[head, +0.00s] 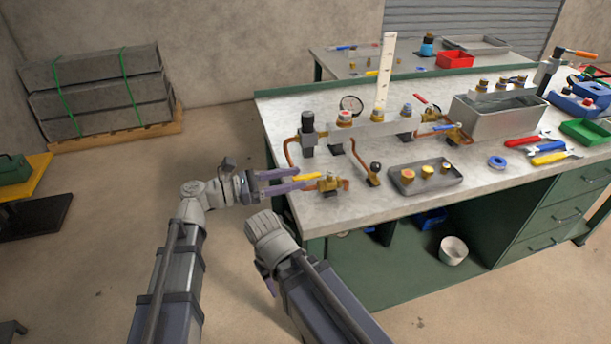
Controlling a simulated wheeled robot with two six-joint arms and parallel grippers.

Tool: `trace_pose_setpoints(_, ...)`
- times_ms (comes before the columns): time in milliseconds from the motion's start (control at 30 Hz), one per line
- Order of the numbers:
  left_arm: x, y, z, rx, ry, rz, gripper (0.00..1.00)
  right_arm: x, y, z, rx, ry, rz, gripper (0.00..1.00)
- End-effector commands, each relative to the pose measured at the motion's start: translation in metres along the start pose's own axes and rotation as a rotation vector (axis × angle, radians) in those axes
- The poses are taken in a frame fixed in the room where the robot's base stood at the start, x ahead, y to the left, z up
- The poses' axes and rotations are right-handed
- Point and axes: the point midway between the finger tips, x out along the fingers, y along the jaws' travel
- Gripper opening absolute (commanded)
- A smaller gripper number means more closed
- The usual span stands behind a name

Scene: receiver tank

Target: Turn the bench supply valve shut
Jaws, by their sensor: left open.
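A brass valve (329,184) on copper pipe sits at the bench's near left corner. Its yellow lever (306,177) points left, toward my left gripper. My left gripper (301,178) is open, its two purple fingers pointing right at the bench's left edge. The lever's end appears to lie between the fingertips; I cannot tell whether either finger touches it. My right gripper (267,279) hangs low, left of the bench, pointing down. Its fingers are mostly hidden behind its own arm.
The bench top (330,212) carries a manifold (365,131), a tray of brass fittings (425,177), a metal bin (497,112) and wrenches. A red-handled valve (421,99) stands farther back.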

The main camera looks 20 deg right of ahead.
Motion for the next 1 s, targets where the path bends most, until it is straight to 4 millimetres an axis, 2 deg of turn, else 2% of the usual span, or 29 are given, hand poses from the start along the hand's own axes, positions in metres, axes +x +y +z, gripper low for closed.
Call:
trace_pose_setpoints(100,0.018,0.000,0.000,0.001,0.000,-0.002,0.51,0.000,0.000,0.000,0.000,0.000,0.000,0.50)
trace_pose_setpoints(267,0.032,0.000,0.000,0.001,0.001,-0.001,0.51,0.000,0.000,0.000,0.000,0.000,0.000,0.50)
trace_pose_setpoints(633,0.037,0.000,0.000,0.001,0.001,0.000,0.51,0.000,0.000,0.000,0.000,0.000,0.000,0.50)
trace_pose_setpoints(1000,0.036,0.000,0.000,0.001,0.001,0.000,0.11,0.000,0.000,0.000,0.000,0.000,0.000,0.50)
